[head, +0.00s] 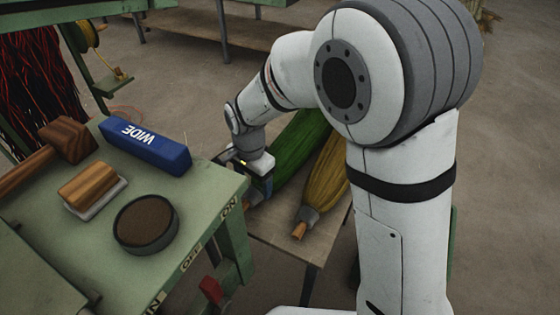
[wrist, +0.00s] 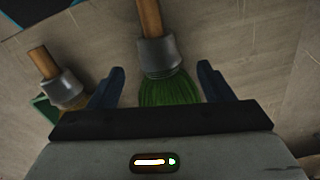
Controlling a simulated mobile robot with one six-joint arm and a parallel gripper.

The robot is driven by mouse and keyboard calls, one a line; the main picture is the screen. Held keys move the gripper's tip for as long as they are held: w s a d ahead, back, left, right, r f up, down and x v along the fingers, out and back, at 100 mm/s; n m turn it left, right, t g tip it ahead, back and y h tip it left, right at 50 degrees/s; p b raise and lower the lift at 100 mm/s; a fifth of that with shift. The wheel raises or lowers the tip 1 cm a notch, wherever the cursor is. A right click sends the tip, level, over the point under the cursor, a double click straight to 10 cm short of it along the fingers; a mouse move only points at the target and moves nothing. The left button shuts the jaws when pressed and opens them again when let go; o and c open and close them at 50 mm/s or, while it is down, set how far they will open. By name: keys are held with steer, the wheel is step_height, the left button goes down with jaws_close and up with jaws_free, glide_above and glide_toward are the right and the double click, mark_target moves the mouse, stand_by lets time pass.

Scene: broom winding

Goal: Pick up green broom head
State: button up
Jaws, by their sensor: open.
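The green broom head (head: 300,143) lies on a low wooden table in the head view, partly hidden behind my arm. In the wrist view its green bristles (wrist: 170,88), grey collar and wooden handle stub show between my fingers. My gripper (wrist: 162,82) is open, with one blue finger on each side of the bristles just below the collar. I cannot tell how far above the broom head the fingers are. In the head view my gripper (head: 262,178) is at the collar end of the green broom head, near the green workbench.
A yellow broom head (head: 326,184) lies right beside the green one; its collar (wrist: 62,88) shows at the wrist view's left. The green workbench (head: 205,215) at left holds a blue WIDE block (head: 146,146), a brush (head: 94,190), a round dish (head: 146,223) and a wooden mallet (head: 66,140).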

mark_target(253, 187)
step_height(253, 187, down, 5)
steer(key=shift+w+f+b, duration=0.1)
steer(key=shift+w+b, duration=0.05)
steer(key=shift+b, duration=0.75)
steer(key=shift+c, duration=0.4)
steer(key=c, duration=1.2)
steer(key=shift+o, duration=0.2)
